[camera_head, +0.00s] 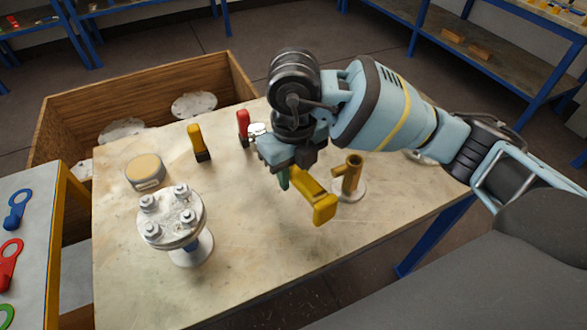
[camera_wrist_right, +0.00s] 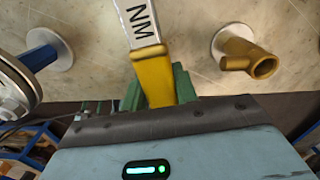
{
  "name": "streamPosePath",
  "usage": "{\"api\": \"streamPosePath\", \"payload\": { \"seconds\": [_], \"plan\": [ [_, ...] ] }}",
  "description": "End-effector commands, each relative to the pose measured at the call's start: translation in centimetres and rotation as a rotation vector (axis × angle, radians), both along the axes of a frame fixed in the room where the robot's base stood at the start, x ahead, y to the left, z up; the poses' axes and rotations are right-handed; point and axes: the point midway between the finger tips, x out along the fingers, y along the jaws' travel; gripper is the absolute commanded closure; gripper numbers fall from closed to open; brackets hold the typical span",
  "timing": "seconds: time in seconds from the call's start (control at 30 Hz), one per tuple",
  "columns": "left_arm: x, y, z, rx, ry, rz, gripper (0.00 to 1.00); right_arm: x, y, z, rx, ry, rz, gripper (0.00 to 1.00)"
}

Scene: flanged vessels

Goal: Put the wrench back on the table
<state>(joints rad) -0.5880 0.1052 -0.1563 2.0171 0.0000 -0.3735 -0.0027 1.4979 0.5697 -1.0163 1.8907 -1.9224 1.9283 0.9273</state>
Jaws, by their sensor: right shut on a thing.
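The wrench (camera_head: 314,197) has a yellow grip and is held in my right gripper (camera_head: 284,172), over the table (camera_head: 250,260). In the right wrist view the green fingers are closed around the wrench's yellow part (camera_wrist_right: 153,75), and a white section marked "NM" runs up from it. The rest of the wrench is cut off there, and in the head view the gripper covers part of it. The gap between wrench and tabletop is hard to judge. My left gripper is not in view.
A flanged vessel (camera_head: 172,218) with several bolts stands at the table's left front. A brass pipe fitting (camera_head: 350,173) stands right beside the wrench. A yellow-handled tool (camera_head: 198,142), a red-handled tool (camera_head: 243,125) and a round tin (camera_head: 145,172) are behind. The front middle is clear.

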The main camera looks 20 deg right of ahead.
Motion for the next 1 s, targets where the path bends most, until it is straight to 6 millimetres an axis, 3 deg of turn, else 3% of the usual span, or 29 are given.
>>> {"api": "streamPosePath", "payload": {
  "seconds": [0.7,1.0],
  "plan": [
    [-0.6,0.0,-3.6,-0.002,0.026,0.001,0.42,0.0,0.0,-6.2,0.002,-0.001,0.001,0.98],
    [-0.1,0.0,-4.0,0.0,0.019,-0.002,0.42,0.0,0.0,-7.6,0.0,-0.002,0.001,0.98]
  ]
}}
